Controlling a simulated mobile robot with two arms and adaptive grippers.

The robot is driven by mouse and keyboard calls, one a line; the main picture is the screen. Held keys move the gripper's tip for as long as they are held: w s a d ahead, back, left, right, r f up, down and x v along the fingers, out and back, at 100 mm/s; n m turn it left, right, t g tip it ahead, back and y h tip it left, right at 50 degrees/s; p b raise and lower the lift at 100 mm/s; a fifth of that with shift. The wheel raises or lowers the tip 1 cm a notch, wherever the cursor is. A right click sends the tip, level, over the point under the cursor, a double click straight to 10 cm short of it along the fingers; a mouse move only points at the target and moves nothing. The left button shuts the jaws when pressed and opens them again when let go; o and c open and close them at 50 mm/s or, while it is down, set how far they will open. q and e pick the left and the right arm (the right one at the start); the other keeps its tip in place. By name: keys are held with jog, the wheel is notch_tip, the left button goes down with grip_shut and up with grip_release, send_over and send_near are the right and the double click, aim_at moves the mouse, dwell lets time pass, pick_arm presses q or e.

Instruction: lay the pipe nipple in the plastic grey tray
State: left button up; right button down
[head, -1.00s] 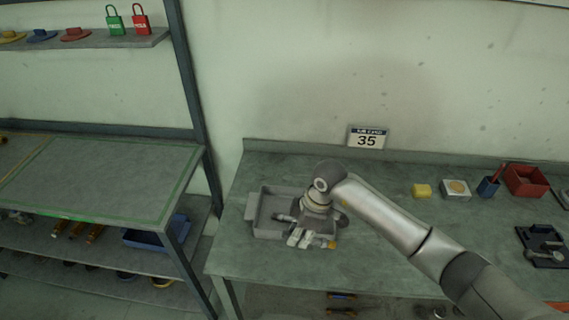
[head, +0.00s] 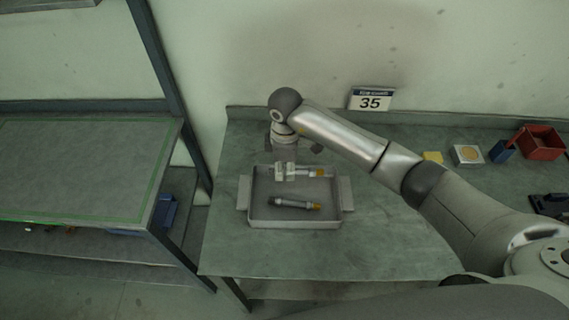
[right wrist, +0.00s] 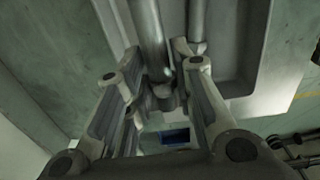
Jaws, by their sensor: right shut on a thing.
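The grey plastic tray (head: 342,215) sits on the bench; its wall also shows in the right wrist view (right wrist: 262,70). In the right wrist view the held pipe (right wrist: 148,35) runs between the fingers (right wrist: 160,75). A second similar pipe piece (head: 293,203) with a yellow-orange end lies in the tray, in front of the held one. I cannot tell whether the held pipe touches the tray floor. My left gripper is not in view.
A "35" sign (head: 370,98) stands at the back of the bench. A yellow block (head: 432,157), a blue cup (head: 502,151) and a red bin (head: 541,142) are at the right. A shelf unit (head: 80,170) stands left, across a gap. Bench right of the tray is clear.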

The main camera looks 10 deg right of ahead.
jog(key=f+b, duration=0.1)
jog(key=f, duration=0.1)
jog(key=f+b, duration=0.1)
jog(key=f, duration=0.1)
jog(key=f+b, duration=0.2)
jog(key=shift+w, duration=0.3)
jog(key=shift+f+b, duration=0.3)
jog(key=shift+b, duration=0.05)
jog(key=shift+f, duration=0.3)
jog(key=c, duration=1.3)
grip_release()
jog(key=shift+o, duration=0.8)
jog(key=shift+r, duration=0.25)
notch_tip(320, 180, up, 12)
jog(key=shift+f, duration=0.2)
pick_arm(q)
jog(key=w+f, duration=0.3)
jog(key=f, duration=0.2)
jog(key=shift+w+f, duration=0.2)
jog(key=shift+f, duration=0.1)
